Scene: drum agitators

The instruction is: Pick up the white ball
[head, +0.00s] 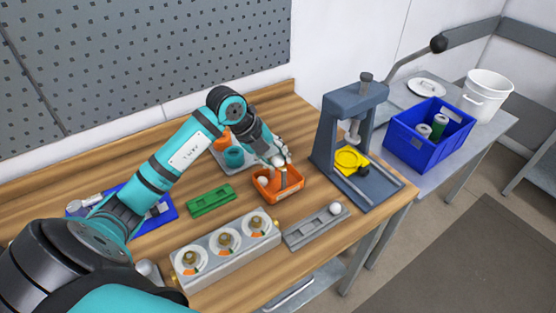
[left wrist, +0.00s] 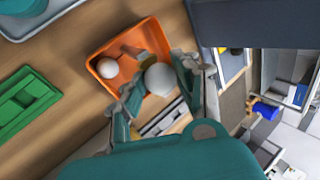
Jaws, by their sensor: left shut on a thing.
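My left gripper (head: 281,168) is over the orange tray (head: 267,194) on the wooden bench. In the left wrist view, the gripper (left wrist: 157,88) is shut on a white ball (left wrist: 160,79), with a finger on either side of it. A second white ball (left wrist: 107,68) lies inside the orange tray (left wrist: 100,47), apart from the fingers. Another white ball (head: 335,209) rests at the right end of a grey slotted block (head: 314,230). My right gripper is in neither view.
A grey panel with several dials (head: 228,248) stands at the front, with a green block (head: 210,200) behind it. A dark lever press (head: 345,130) stands right of the tray. A blue crate (head: 413,152) and white bucket (head: 487,93) are on the side table.

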